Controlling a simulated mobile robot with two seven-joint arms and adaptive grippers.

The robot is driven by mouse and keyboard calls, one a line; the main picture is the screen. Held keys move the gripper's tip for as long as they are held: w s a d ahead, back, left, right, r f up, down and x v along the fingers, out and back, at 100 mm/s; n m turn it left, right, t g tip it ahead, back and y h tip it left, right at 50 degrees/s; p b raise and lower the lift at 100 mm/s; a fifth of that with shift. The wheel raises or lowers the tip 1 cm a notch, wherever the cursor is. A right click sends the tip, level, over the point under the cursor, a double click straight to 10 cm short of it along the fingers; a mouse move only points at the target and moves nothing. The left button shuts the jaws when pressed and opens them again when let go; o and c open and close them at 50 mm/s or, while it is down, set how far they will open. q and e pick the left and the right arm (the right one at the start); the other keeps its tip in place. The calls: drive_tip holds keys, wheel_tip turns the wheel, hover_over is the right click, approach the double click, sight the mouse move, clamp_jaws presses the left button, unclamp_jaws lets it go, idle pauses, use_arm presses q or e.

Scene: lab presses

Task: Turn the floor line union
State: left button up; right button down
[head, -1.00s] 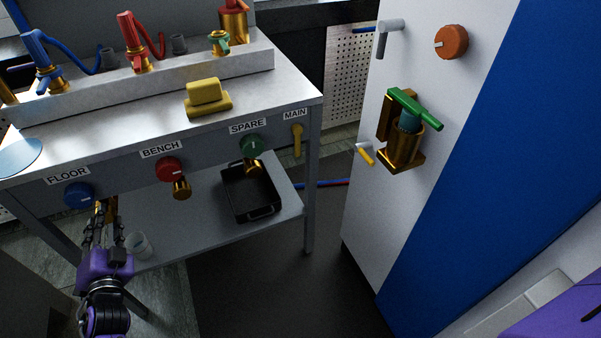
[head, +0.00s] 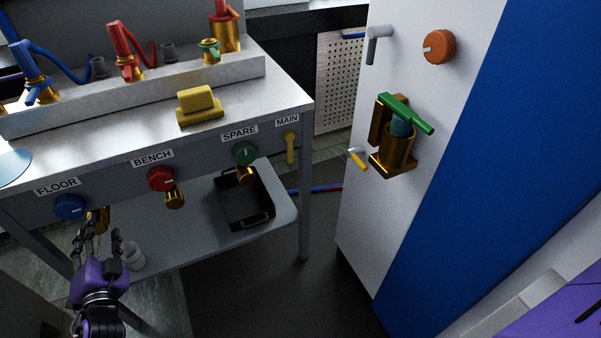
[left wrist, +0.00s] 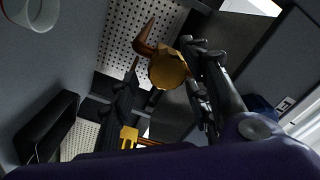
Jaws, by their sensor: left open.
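The floor line union (head: 97,220) is a brass fitting below the blue FLOOR knob (head: 69,207) on the bench front. In the head view my left gripper (head: 97,236) is just below it and partly hides it. In the left wrist view the faceted brass end of the union (left wrist: 168,70) sits between the spread fingers of my left gripper (left wrist: 162,56), with a curved copper-brown piece behind it. The fingers are open, and I cannot tell whether either touches the brass. My right gripper is not in view.
A white cup (head: 132,257) stands on the lower shelf beside my left gripper. A black tray (head: 245,200) lies on that shelf under the SPARE knob (head: 245,153). The BENCH knob (head: 161,179) has its own brass fitting (head: 174,196). A tall cabinet (head: 362,215) stands at right.

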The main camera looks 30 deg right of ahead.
use_arm(q)
drive_tip(key=s, duration=1.2)
drive_tip(key=shift+a, duration=0.2)
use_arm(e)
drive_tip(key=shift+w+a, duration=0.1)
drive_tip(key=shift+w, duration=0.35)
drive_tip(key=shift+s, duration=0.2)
